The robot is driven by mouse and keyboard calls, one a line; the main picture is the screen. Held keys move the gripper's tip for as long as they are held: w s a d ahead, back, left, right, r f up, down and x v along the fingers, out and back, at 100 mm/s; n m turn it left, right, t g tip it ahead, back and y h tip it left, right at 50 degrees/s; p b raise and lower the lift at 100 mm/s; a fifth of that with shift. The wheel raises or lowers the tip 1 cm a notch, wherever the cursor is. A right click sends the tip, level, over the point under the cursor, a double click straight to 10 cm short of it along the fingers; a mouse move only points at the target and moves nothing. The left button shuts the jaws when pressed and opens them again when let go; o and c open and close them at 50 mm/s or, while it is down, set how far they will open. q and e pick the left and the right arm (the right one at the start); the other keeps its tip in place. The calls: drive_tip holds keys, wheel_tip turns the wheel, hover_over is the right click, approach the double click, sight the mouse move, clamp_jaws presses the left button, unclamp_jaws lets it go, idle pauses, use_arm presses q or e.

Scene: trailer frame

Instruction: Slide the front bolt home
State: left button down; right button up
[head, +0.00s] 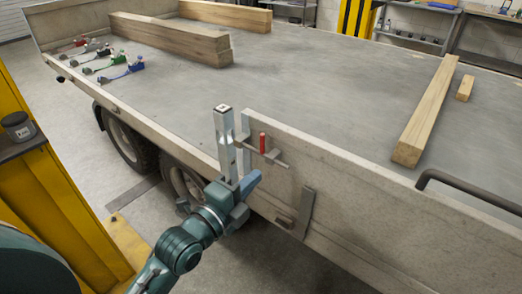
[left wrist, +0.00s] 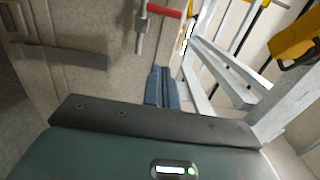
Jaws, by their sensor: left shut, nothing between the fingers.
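The front bolt (head: 275,159) is a thin grey metal rod with an upright red handle (head: 262,143). It is mounted on the side board (head: 340,180) beside the square steel post (head: 225,140). I cannot tell whether its left end enters the post. My left gripper (head: 251,183) has blue fingers, shut and empty, just below the bolt, in front of the board and near the foot of the post. In the left wrist view the shut fingers (left wrist: 163,88) show below the red handle (left wrist: 164,10) and rod (left wrist: 140,35), apart from them. My right gripper is not in view.
The grey trailer bed (head: 300,75) carries timber beams (head: 170,40) and a long plank (head: 426,110). Several ratchet straps (head: 120,73) lie at its left edge. A dark bent rail (head: 465,188) is at right. A yellow cabinet (head: 50,190) stands at left.

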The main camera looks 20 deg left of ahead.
sight(261, 151)
use_arm(q)
drive_tip(key=shift+w+a+p, duration=0.1)
drive_tip(key=shift+w+a, duration=0.1)
drive_tip(key=shift+w, duration=1.45)
drive_tip(key=shift+w+a+p, duration=0.15)
drive_tip(key=shift+w, duration=1.45)
drive_tip(key=shift+w+a+p, duration=0.1)
drive_tip(key=shift+w+a, duration=0.1)
drive_tip(key=shift+w, duration=1.45)
drive_tip(key=a, duration=0.1)
drive_tip(key=w+a+b, duration=0.1)
drive_tip(key=a, duration=0.1)
drive_tip(key=shift+w+a+f, duration=0.1)
drive_tip(key=shift+a, duration=0.1)
drive_tip(key=shift+w+a, duration=0.1)
drive_tip(key=shift+a, duration=0.15)
